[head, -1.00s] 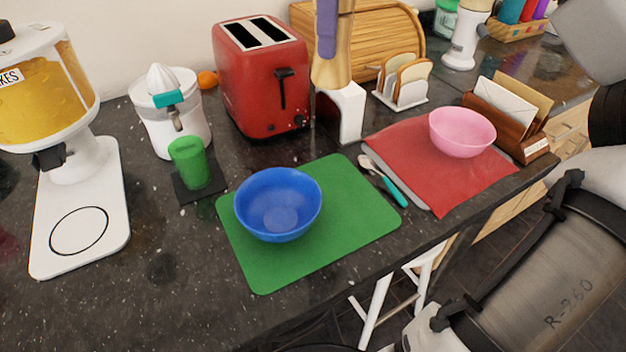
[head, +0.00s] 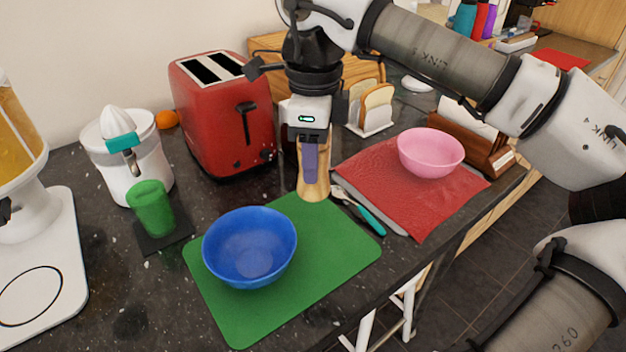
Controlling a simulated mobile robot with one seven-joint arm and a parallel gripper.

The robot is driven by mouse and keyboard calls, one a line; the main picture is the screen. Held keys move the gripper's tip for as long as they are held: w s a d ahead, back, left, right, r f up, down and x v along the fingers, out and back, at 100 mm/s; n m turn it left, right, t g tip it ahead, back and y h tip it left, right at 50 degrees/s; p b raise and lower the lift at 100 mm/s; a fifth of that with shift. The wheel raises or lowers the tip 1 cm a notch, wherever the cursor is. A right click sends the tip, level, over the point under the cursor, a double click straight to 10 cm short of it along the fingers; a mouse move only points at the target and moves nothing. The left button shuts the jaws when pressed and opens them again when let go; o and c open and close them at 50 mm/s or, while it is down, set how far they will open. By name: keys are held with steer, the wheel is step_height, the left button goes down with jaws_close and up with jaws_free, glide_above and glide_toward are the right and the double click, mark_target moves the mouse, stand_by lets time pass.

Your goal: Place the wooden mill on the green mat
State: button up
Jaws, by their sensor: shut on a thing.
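The wooden mill (head: 318,188) is light wood and upright. My gripper (head: 310,165) is shut on it from above, with a purple finger across its front. The mill's foot appears at the far right corner of the green mat (head: 330,255). I cannot tell whether it touches the mat or hangs just above it. The upper part of the mill is hidden by my gripper. The mat lies flat on the dark counter.
A blue bowl (head: 249,249) stands on the mat's left part. A red toaster (head: 222,120) is behind the mill. A spoon with a teal handle (head: 368,218) and a red cloth (head: 385,200) with a pink bowl (head: 430,152) lie to the right. The mat's front right is clear.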

steer(key=shift+f, duration=2.65)
steer(key=shift+f, duration=0.2)
steer(key=o, duration=1.1)
steer(key=shift+r, duration=0.15)
step_height(320, 180, up, 12)
steer(key=shift+r, duration=0.1)
